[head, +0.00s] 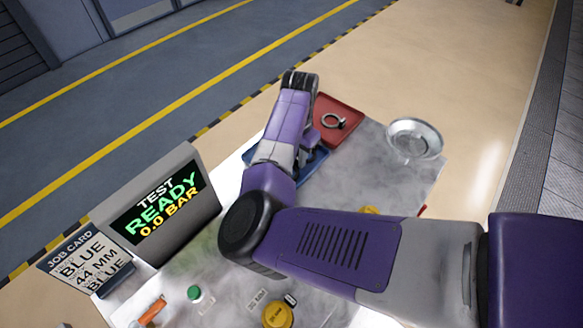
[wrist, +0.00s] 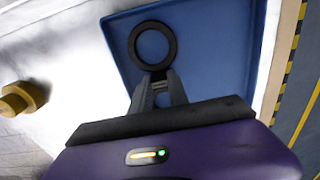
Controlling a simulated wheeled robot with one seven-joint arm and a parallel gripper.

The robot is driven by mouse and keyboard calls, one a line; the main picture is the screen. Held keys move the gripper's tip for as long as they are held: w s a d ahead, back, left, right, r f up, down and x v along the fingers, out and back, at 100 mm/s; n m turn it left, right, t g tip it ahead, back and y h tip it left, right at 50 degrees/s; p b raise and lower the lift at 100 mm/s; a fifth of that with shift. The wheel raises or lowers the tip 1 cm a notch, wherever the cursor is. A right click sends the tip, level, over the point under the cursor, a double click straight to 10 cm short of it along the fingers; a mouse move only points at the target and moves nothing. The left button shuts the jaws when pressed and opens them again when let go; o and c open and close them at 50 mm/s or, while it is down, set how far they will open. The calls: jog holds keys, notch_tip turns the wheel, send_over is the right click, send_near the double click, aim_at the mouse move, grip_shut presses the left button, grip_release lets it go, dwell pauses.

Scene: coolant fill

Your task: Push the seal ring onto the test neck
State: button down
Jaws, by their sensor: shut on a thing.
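In the wrist view my gripper (wrist: 156,84) is shut on a black ring (wrist: 168,30), with the fingertips at the ring's near edge. The ring is over the blue tray (wrist: 205,85), and its hole shows blue through it. I cannot tell how far above the tray floor it is. In the head view my arm hides the ring and most of the blue tray (head: 318,160). A brass-coloured fitting (wrist: 30,97) stands left of the tray in the wrist view. I cannot tell whether it is the test neck.
A red tray (head: 348,112) holding a metal clamp ring (head: 334,121) and a metal dish (head: 414,138) are at the back. The test display (head: 160,209) reads READY, 0.0 BAR. The job card (head: 85,262) reads BLUE 44 MM BLUE. A yellow cap (head: 278,314) is in front.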

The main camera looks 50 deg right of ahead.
dwell(0.3)
jog(key=shift+r+p, duration=2.75)
jog(key=shift+r, duration=0.3)
jog(key=shift+s, duration=0.1)
